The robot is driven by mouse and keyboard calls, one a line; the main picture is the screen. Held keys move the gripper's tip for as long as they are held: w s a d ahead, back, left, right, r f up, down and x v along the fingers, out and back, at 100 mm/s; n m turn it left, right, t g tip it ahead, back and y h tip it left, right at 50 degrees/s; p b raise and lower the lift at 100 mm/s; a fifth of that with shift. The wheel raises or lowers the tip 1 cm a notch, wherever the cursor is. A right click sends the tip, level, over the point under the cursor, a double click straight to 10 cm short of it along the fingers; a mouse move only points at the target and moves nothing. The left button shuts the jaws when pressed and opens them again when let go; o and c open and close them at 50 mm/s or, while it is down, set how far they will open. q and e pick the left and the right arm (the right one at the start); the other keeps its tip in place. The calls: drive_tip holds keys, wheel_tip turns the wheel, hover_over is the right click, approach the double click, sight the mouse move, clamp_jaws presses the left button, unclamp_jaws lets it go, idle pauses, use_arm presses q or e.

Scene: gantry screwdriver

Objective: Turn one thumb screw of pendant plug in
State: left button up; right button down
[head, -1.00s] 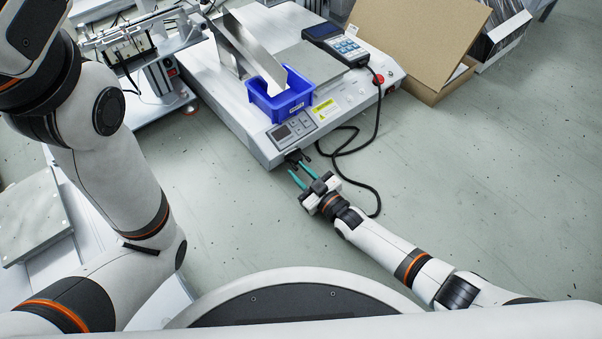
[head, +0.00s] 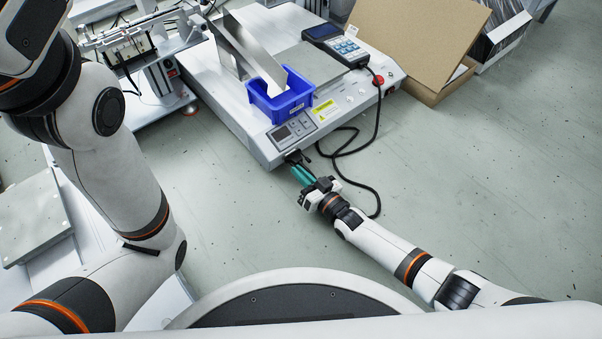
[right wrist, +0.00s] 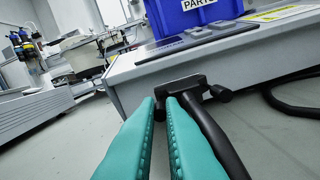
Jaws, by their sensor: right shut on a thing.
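The black pendant plug (head: 294,156) sits at the front face of the white machine, below its small control panel. It also shows in the right wrist view (right wrist: 182,84), with its cable leaving toward the lower right. One thumb screw (right wrist: 221,93) sticks out free on the plug's right side. My right gripper (head: 299,172) is shut, its teal fingers (right wrist: 160,104) close together on the thumb screw at the plug's left side. The fingertips mostly hide that screw. My left arm fills the left of the head view, but its gripper is outside the picture.
The white machine (head: 218,95) carries a blue parts bin (head: 283,106) and the pendant (head: 336,45). The black pendant cable (head: 363,146) loops over the floor beside my right gripper. A cardboard box (head: 425,40) stands at the back right. The floor at right is clear.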

drive_tip(key=c, duration=1.5)
unclamp_jaws()
drive_tip(key=p+v, duration=0.7)
drive_tip(key=v, duration=0.4)
drive_tip(key=shift+s+d, duration=0.1)
drive_tip(key=shift+s, duration=0.1)
drive_tip(key=shift+s+d, duration=0.2)
drive_tip(key=shift+s, duration=0.05)
